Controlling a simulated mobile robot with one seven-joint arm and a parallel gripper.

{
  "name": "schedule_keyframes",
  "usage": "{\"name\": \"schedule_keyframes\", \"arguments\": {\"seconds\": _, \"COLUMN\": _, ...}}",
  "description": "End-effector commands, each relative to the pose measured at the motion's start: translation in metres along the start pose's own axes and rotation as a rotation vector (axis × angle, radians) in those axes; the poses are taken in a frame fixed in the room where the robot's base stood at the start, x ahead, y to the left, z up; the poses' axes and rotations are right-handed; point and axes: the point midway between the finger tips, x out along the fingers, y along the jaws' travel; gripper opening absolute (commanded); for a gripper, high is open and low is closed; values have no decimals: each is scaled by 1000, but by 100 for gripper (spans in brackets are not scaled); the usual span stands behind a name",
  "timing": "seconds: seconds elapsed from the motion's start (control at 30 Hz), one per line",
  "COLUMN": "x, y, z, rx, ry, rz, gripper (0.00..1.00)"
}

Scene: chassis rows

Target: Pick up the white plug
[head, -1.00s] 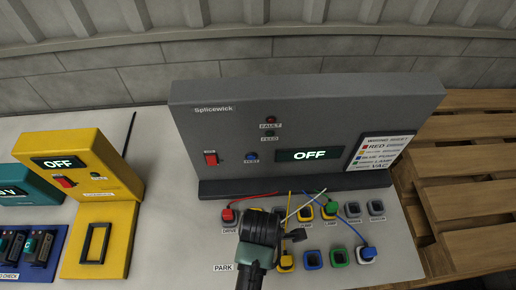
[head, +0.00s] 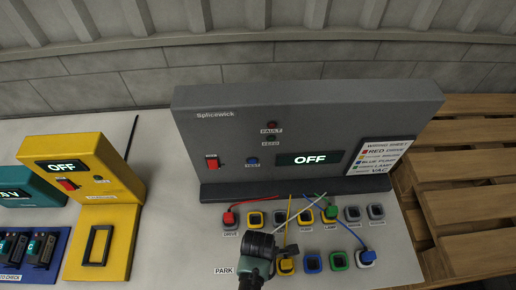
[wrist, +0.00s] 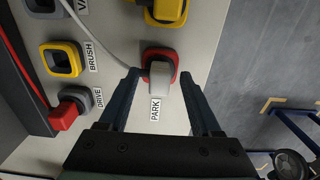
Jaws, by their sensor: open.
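The white plug (wrist: 160,82) sits in a red socket (wrist: 147,56) beside the PARK label in the wrist view. Its white cable runs up and left; part of a white cable (head: 299,212) also shows in the head view. My gripper (wrist: 161,77) is open, with one finger on each side of the white plug. I cannot tell whether the fingers touch it. In the head view my gripper (head: 258,246) is over the front socket row and hides the plug.
A red plug (wrist: 66,116) sits in the DRIVE socket, beside an empty yellow BRUSH socket (wrist: 61,61). A yellow plug (wrist: 168,9) is just beyond the white one. The grey panel (head: 300,130) reading OFF stands behind; a yellow unit (head: 85,165) is left.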

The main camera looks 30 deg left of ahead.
Motion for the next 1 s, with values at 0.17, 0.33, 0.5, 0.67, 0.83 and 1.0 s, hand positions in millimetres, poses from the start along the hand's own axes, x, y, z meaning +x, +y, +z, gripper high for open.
{"name": "schedule_keyframes", "arguments": {"seconds": 0.17, "x": 0, "y": 0, "z": 0, "rx": 0, "ry": 0, "rz": 0, "gripper": 43}}
{"name": "schedule_keyframes", "arguments": {"seconds": 0.33, "x": 0, "y": 0, "z": 0, "rx": 0, "ry": 0, "rz": 0, "gripper": 13}}
{"name": "schedule_keyframes", "arguments": {"seconds": 0.5, "x": 0, "y": 0, "z": 0, "rx": 0, "ry": 0, "rz": 0, "gripper": 0}}
{"name": "schedule_keyframes", "arguments": {"seconds": 0.67, "x": -1, "y": 0, "z": 0, "rx": 0, "ry": 0, "rz": 1, "gripper": 0}}
{"name": "schedule_keyframes", "arguments": {"seconds": 0.83, "x": -2, "y": 0, "z": 0, "rx": 0, "ry": 0, "rz": 1, "gripper": 0}}
{"name": "schedule_keyframes", "arguments": {"seconds": 1.0, "x": -12, "y": 1, "z": 0, "rx": 0, "ry": 0, "rz": 2, "gripper": 0}}
